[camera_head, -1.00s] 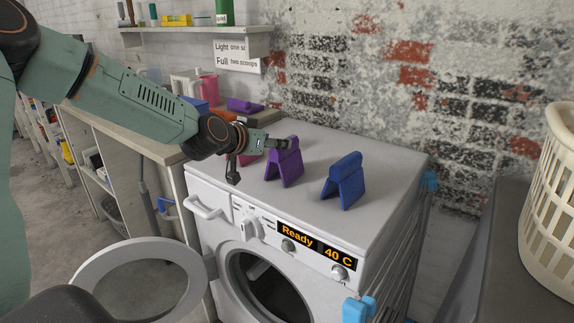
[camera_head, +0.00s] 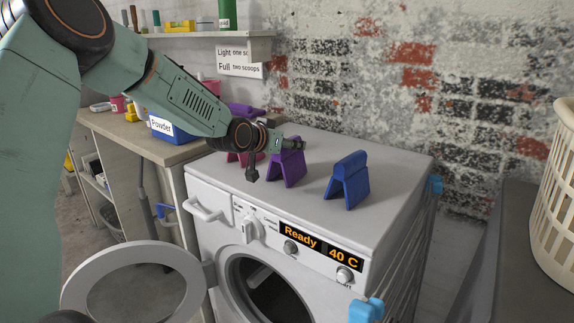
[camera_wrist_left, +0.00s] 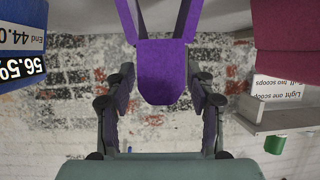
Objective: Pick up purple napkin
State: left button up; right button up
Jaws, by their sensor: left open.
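The purple napkin (camera_head: 288,168) stands folded like a tent on top of the white washing machine (camera_head: 385,170), in the middle of a row. My left gripper (camera_head: 295,144) is at its upper ridge in the head view, partly covering it. In the left wrist view, the napkin's ridge (camera_wrist_left: 161,72) lies between the two fingers of my open left gripper (camera_wrist_left: 161,90), with a gap visible on each side. My right gripper is not in view.
A blue napkin (camera_head: 347,182) stands to the right and a pink one (camera_head: 238,158) to the left, partly hidden by my arm. The washer door (camera_head: 75,285) hangs open. A cream basket (camera_head: 556,200) is at the right. A blue powder box (camera_head: 168,131) stands on the counter.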

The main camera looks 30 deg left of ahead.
pick_arm(q)
jog(key=shift+w+a+f, duration=0.1)
jog(key=shift+w+f, duration=0.05)
jog(key=c, duration=0.4)
grip_shut()
